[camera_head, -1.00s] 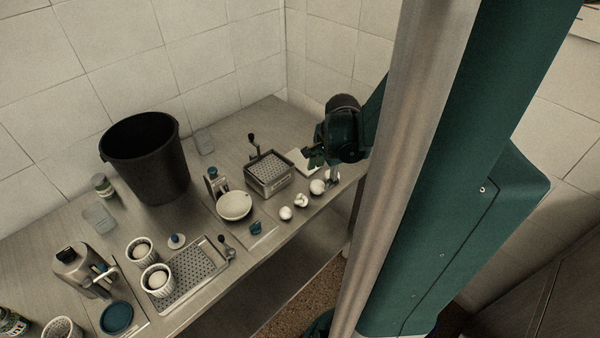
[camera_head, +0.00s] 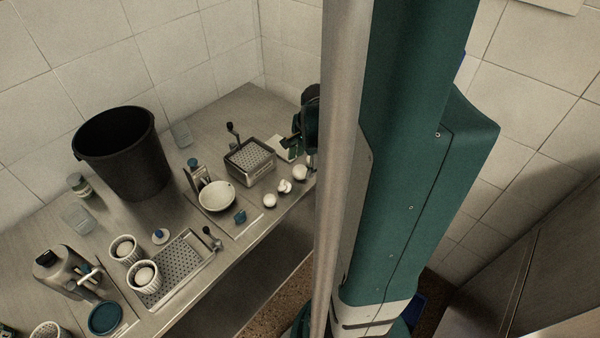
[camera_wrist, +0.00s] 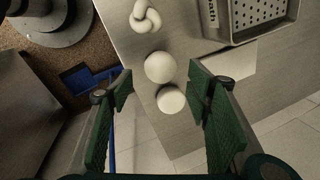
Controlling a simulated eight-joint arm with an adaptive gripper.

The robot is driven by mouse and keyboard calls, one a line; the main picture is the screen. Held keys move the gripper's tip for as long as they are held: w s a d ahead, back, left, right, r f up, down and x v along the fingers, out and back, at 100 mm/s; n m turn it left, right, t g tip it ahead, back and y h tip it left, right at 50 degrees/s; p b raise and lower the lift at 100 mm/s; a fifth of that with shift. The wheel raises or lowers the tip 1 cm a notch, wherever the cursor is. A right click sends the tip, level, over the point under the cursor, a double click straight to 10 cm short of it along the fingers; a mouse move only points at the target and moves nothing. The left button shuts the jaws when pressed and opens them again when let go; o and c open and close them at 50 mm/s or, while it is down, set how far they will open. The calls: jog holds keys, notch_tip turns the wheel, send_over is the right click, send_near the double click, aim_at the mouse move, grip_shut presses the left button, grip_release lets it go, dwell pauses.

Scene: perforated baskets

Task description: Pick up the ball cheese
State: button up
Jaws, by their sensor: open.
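Two smooth white balls lie on the metal table near its edge in the wrist view: a nearer one (camera_wrist: 171,99) and one just beyond it (camera_wrist: 160,66). I cannot tell which is the ball cheese. A white knotted piece (camera_wrist: 146,17) lies past them. My gripper (camera_wrist: 158,78) is open, with its green fingers on either side of the two balls and nothing held. In the head view the knot (camera_head: 285,187) lies between a white ball (camera_head: 300,172) and another round white piece (camera_head: 269,200). There my gripper (camera_head: 298,147) is partly hidden behind my column.
A perforated metal basket (camera_wrist: 234,22) stands right of the balls; it also shows in the head view (camera_head: 250,174). A white slab lies close to it. A white bowl (camera_head: 216,208) and a black bucket (camera_head: 90,158) stand farther left. The table edge is close to the balls.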

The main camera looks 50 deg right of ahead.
aim_at(301, 168)
jog(key=shift+b+x, duration=0.6)
jog(key=shift+x, duration=2)
jog(key=shift+w+a, duration=0.1)
jog(key=c, duration=1)
